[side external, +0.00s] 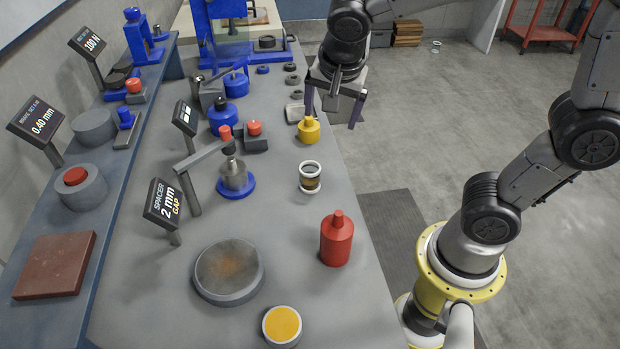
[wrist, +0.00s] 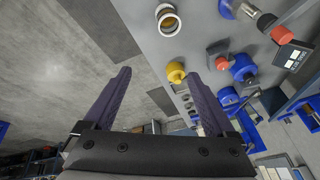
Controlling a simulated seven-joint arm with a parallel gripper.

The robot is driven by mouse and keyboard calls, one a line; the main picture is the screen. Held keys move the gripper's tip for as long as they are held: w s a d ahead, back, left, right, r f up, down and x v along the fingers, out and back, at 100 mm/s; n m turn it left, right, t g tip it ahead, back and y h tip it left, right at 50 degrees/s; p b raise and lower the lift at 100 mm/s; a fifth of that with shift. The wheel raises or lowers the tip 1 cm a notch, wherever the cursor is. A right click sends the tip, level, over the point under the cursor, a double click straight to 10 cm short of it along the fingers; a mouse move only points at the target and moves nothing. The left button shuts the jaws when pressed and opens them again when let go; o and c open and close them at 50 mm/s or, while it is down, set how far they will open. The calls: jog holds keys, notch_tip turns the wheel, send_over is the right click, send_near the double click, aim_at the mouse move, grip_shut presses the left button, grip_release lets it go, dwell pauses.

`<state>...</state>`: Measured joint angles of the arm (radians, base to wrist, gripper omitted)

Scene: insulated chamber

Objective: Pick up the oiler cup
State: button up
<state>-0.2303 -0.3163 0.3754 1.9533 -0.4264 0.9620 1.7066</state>
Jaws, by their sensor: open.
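A small yellow pot with a narrow neck (side external: 308,131) stands upright on the grey bench near its right edge. A short cylinder with pale rims and a dark, amber-banded middle (side external: 310,178) stands nearer the camera. Which of the two is the oiler cup I cannot tell for sure. My gripper (side external: 333,110) is open and empty, above the bench edge, just behind and right of the yellow pot. In the wrist view, the yellow pot (wrist: 175,73) shows between the purple fingers (wrist: 165,76), beyond their tips. The pale-rimmed cylinder (wrist: 168,20) shows at the top.
A red bottle (side external: 337,240), a round grey plate (side external: 228,271) and a yellow-topped disc (side external: 282,326) stand nearer the camera. A blue-based fixture (side external: 236,184) with an overhanging arm stands left. A red-buttoned block (side external: 255,137) is left of the yellow pot. Open floor lies right.

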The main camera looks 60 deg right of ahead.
jog(key=n+g, duration=0.1)
send_near(310, 176)
jog(key=r, duration=0.2)
jog(key=shift+n+h, duration=0.3)
jog(key=shift+h, duration=0.1)
jog(key=x, duration=0.9)
jog(key=shift+w+r, duration=0.1)
jog(key=shift+w, duration=0.1)
jog(key=shift+a+x, duration=0.15)
jog(key=shift+x, duration=1.3)
jog(key=shift+a+x, duration=0.15)
jog(key=shift+x, duration=1.3)
grip_shut()
